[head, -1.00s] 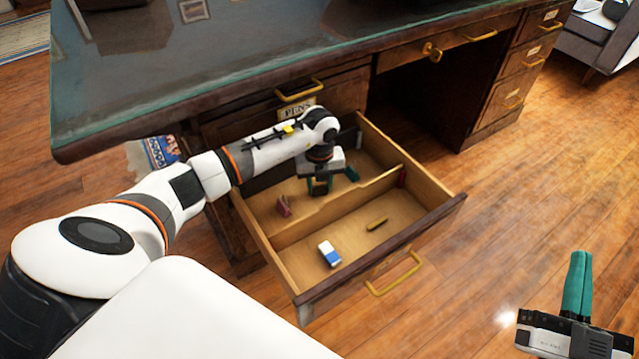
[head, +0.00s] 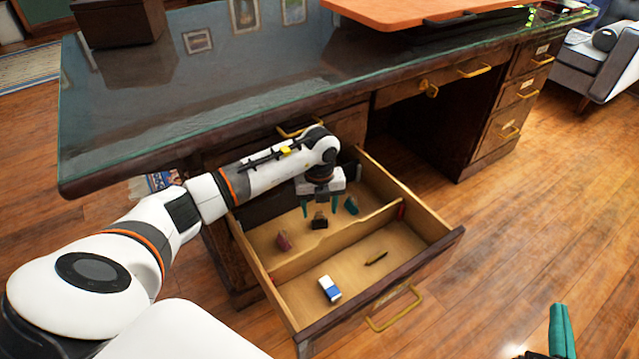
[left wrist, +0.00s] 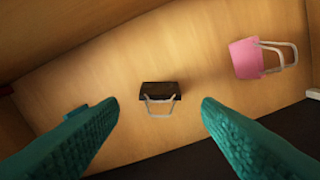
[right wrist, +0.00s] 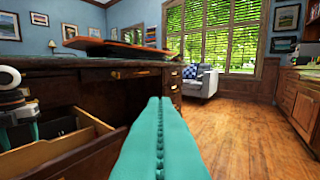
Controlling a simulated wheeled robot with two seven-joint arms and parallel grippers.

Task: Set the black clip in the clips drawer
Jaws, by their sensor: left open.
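The black clip (head: 319,222) lies on the floor of the open drawer (head: 350,292), in the rear compartment that also holds a pink clip (head: 283,240) and a teal clip (head: 351,206). My left gripper (head: 319,207) is open above the black clip, fingers apart. In the left wrist view the black clip (left wrist: 160,92) lies between and beyond the teal fingertips, untouched, and the pink clip (left wrist: 246,58) is at upper right. My right gripper (right wrist: 160,105) is shut and empty, outside the drawer; in the head view only its tip (head: 562,330) shows at lower right.
A wooden divider (head: 335,240) splits the drawer. The front compartment holds a white-and-blue eraser (head: 330,289) and a small dark-and-yellow item (head: 376,258). The glass-topped desk (head: 300,75) overhangs the drawer's rear. Open wood floor (head: 510,230) lies to the right.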

